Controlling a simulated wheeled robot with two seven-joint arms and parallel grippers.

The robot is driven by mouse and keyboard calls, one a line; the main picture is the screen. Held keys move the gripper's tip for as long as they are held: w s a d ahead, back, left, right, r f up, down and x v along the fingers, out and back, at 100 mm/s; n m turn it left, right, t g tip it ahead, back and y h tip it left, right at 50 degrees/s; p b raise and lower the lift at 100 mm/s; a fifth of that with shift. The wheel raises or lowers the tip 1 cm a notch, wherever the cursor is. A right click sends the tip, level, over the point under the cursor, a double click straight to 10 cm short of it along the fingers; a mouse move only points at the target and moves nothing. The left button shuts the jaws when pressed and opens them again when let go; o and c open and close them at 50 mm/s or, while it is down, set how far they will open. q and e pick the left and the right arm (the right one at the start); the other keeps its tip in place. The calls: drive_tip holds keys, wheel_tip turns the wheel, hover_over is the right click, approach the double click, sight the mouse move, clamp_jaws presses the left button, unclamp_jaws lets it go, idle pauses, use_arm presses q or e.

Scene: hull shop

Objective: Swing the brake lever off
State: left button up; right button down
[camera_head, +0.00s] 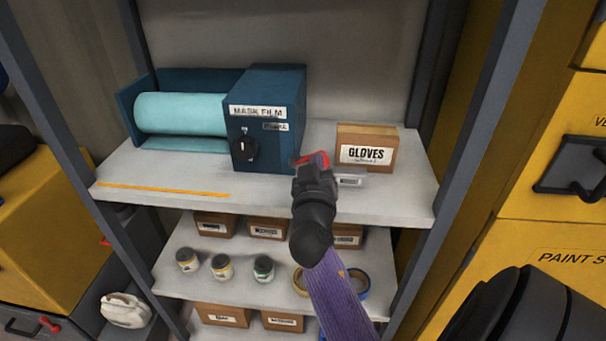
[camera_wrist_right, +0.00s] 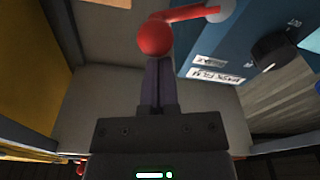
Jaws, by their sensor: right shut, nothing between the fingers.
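The brake lever (camera_head: 320,159) is red and sits at the right side of the blue mask film dispenser (camera_head: 290,83). In the head view my right gripper (camera_head: 312,168) hides most of it. In the right wrist view the lever (camera_wrist_right: 185,14) shows a round red knob and a red arm running to a grey pivot on the dispenser's side. My right gripper (camera_wrist_right: 157,64) has its fingers shut and empty, with the tips right by the knob. I cannot tell whether they touch it. My left gripper is not in view.
A gloves box (camera_head: 366,150) stands close right of the gripper on the shelf (camera_head: 400,205). A black dial (camera_head: 244,148) is on the dispenser's front, and a teal film roll (camera_head: 180,113) lies left. Grey rack posts flank the shelf. Jars and tape rolls stand below.

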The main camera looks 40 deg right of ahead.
drive_tip(key=shift+s+d+f+m+b, duration=0.25)
drive_tip(key=shift+f+m+b, duration=0.25)
drive_tip(key=shift+m+b, duration=0.35)
drive_tip(key=shift+d+m, duration=0.1)
drive_tip(key=shift+m, duration=0.35)
drive_tip(key=shift+r, duration=0.1)
